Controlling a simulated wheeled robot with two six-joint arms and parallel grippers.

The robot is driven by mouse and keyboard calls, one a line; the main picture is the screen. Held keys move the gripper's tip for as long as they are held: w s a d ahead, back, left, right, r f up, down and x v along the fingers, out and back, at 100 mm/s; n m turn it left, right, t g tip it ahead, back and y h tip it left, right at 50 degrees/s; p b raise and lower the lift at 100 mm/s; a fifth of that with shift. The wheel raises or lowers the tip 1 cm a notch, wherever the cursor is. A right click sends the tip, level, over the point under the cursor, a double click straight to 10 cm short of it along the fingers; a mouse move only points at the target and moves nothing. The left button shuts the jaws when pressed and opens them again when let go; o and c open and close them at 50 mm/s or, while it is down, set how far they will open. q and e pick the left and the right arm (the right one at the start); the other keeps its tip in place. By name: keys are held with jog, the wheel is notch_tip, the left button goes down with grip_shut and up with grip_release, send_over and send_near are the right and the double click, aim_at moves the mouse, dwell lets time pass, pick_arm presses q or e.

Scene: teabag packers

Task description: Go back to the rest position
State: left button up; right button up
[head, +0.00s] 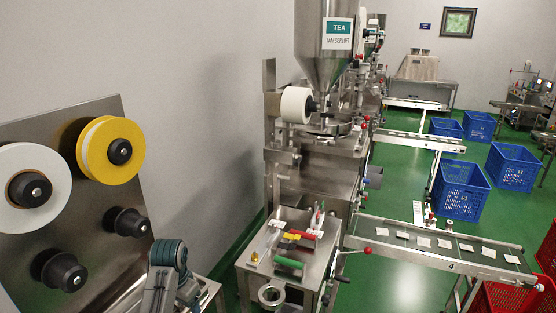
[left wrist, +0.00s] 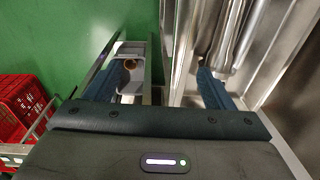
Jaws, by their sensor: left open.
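My left gripper (left wrist: 157,84) shows in the left wrist view. Its two dark blue fingers are wide apart, with nothing held between them. In the head view, a grey and teal part of my own arm is at the bottom, left of the middle; I cannot make out fingertips there. My right gripper is in neither view.
A panel (head: 95,190) with a yellow roll (head: 104,130) and a white roll stands at the left. The tea machine (head: 318,170) and its tool table (head: 262,262) are in the middle. A conveyor (head: 395,240) carries several teabags. Blue crates (head: 461,190) and red crates (left wrist: 22,105) stand around.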

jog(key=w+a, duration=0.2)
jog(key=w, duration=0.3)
pick_arm(q)
jog(key=s+a+f+n+t, duration=0.1)
jog(key=s+f, duration=0.3)
jog(key=s, duration=0.5)
jog(key=s+a+f+n+t, duration=0.15)
jog(key=s+f, duration=0.25)
jog(key=s, duration=0.5)
jog(key=s+r+n, duration=0.2)
jog(key=s+r, duration=0.2)
jog(key=s, duration=1.1)
notch_tip(320, 180, down, 37)
jog(key=a+b, duration=0.2)
jog(key=b, duration=0.5)
jog(key=s+f+g+b, duration=0.1)
jog(key=s+f+b, duration=0.2)
jog(key=s+f, duration=0.6)
jog(key=s+a+f+g+b, duration=0.1)
jog(key=s+f+b, duration=0.2)
jog(key=s+f, duration=0.7)
notch_tip(320, 180, down, 6)
jog(key=shift+s+f+y, duration=0.15)
jog(key=shift+y, duration=0.15)
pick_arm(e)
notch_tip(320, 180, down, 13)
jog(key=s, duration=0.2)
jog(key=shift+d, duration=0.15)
